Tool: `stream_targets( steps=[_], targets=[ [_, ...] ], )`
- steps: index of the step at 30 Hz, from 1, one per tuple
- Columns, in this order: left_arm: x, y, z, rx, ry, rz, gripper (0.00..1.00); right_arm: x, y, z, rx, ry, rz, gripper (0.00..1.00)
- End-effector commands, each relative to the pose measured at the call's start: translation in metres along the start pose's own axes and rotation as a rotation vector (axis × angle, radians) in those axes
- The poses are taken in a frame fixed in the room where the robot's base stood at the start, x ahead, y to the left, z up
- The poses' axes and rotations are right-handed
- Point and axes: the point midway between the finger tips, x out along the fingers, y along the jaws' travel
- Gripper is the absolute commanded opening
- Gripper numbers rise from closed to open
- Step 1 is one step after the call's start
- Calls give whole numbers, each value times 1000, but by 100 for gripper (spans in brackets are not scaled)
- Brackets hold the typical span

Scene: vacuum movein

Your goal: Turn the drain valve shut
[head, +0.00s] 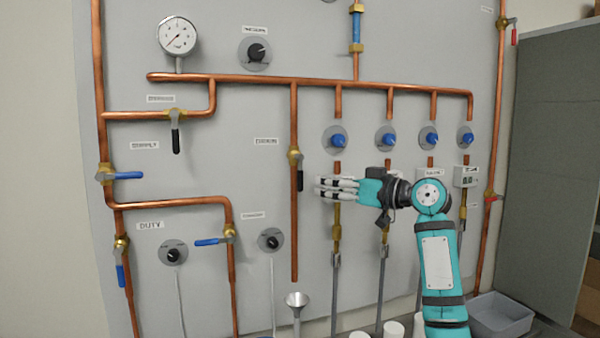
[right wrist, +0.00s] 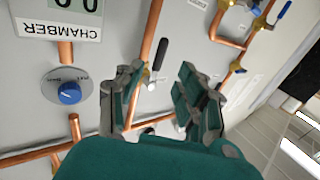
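The drain valve (head: 294,157) is a brass body on the vertical copper pipe beside the DRAIN label (head: 265,141). Its black lever (head: 300,180) points down, along the pipe. In the right wrist view, turned about upside down, the black lever (right wrist: 158,54) and brass body lie beyond the gap between my fingers. My right gripper (head: 320,187) points left, its fingertips just right of the lever in the head view. It is open and empty, its fingers spread in the right wrist view (right wrist: 159,75); I see no contact with the lever. My left gripper is not in view.
Blue knobs (head: 336,139) sit in a row above my right arm. A grey display box (head: 466,176) is at right. A funnel (head: 297,300) stands under the drain pipe. Another black-levered valve (head: 175,135) is farther left.

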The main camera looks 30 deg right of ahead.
Motion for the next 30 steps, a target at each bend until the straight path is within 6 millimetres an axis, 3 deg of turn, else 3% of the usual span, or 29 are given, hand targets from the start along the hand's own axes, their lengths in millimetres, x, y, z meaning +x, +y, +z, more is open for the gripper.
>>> stream_targets(
  steps=[6, 12, 25, 30],
  targets=[
    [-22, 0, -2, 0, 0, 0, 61, 47, 0, -4, 4, 1, -3, 37],
    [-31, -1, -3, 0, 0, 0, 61, 74, 0, -2, 2, 0, -1, 37],
    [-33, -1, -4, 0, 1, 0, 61, 84, 0, 1, -1, -1, 1, 37],
    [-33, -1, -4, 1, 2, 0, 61, 84, 0, 1, -1, -1, 1, 15]
  ],
)
